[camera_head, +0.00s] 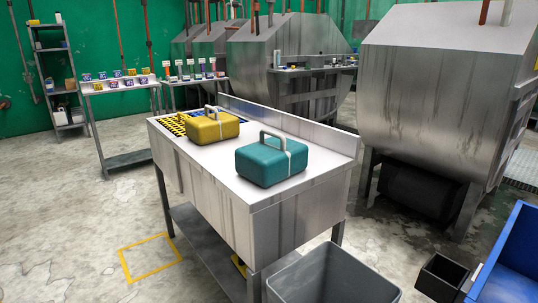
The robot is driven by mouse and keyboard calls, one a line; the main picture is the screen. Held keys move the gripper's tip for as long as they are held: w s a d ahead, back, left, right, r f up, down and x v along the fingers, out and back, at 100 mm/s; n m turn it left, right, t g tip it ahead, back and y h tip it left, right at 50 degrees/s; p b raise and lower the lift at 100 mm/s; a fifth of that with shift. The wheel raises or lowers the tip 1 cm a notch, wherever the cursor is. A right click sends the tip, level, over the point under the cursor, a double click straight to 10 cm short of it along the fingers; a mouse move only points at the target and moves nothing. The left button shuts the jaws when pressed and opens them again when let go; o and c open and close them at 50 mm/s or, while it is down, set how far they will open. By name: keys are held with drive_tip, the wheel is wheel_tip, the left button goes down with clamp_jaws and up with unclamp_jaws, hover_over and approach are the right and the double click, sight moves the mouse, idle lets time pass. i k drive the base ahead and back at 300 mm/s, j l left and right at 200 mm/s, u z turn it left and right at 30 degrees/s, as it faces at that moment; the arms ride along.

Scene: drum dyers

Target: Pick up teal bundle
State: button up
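The teal bundle (266,163) is a rounded teal block with a white band and a grey loop handle on top. It sits upright on the metal table (233,183), near the table's front right end. A similar yellow bundle (211,128) with a grey handle stands behind it to the left, apart from it. My gripper is not in view.
A grey open bin (333,278) stands at the table's near end, beside a small black bin (440,277) and a blue container (514,255). A raised backsplash (290,127) runs along the table's far right edge. Large metal drums (440,85) stand behind. Floor at left is clear.

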sight(267, 163)
drive_tip(key=i+j+z, duration=0.25)
drive_tip(key=i+j, duration=0.15)
drive_tip(key=i+j+z, duration=0.25)
drive_tip(key=j, duration=0.25)
drive_tip(key=i, duration=0.1)
